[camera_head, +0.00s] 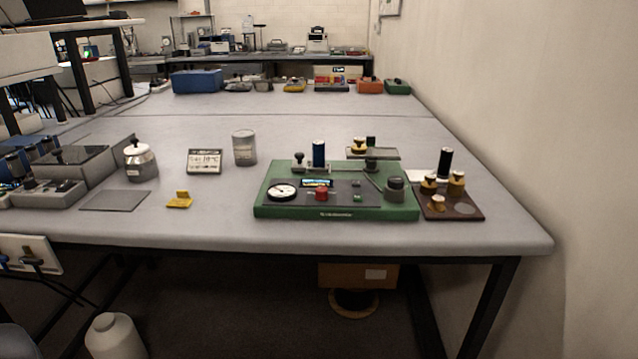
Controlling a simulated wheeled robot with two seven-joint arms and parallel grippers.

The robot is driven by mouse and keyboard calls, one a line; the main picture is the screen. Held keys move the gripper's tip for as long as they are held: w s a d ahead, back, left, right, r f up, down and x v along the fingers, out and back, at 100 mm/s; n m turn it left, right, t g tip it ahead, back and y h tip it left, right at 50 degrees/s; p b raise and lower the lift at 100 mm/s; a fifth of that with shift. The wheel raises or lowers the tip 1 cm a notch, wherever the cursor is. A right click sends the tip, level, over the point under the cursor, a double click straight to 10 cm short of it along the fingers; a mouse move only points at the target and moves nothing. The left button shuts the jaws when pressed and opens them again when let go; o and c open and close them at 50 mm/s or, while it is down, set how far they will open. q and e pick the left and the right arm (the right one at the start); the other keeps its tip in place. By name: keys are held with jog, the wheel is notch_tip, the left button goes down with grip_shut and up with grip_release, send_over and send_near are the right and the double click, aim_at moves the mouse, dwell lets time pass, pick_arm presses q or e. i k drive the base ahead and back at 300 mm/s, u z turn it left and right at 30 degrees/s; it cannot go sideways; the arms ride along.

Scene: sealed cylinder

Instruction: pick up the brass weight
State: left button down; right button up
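Several small brass-coloured pieces are in view, and I cannot tell which one is the brass weight. One brass piece (457,183) and another brass piece (429,184) stand near the back of a dark brown tray (472,212) at the right of the table. A shorter, paler brass piece (438,203) stands at the tray's front left. Another brass-topped piece (359,145) stands on a small plate (385,154) behind the green apparatus. Neither of my grippers is in view.
The green apparatus (335,213) with a gauge and a blue cylinder (319,153) stands left of the tray. A black cylinder (445,162) rises at the tray's back. A grey can (244,148), small display (205,161) and yellow piece (179,200) stand further left. The front right table corner is clear.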

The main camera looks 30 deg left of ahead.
aim_at(437, 205)
jog(key=k, duration=0.5)
jog(key=u, duration=2.4)
jog(key=i, duration=1.35)
jog(key=z, duration=2.1)
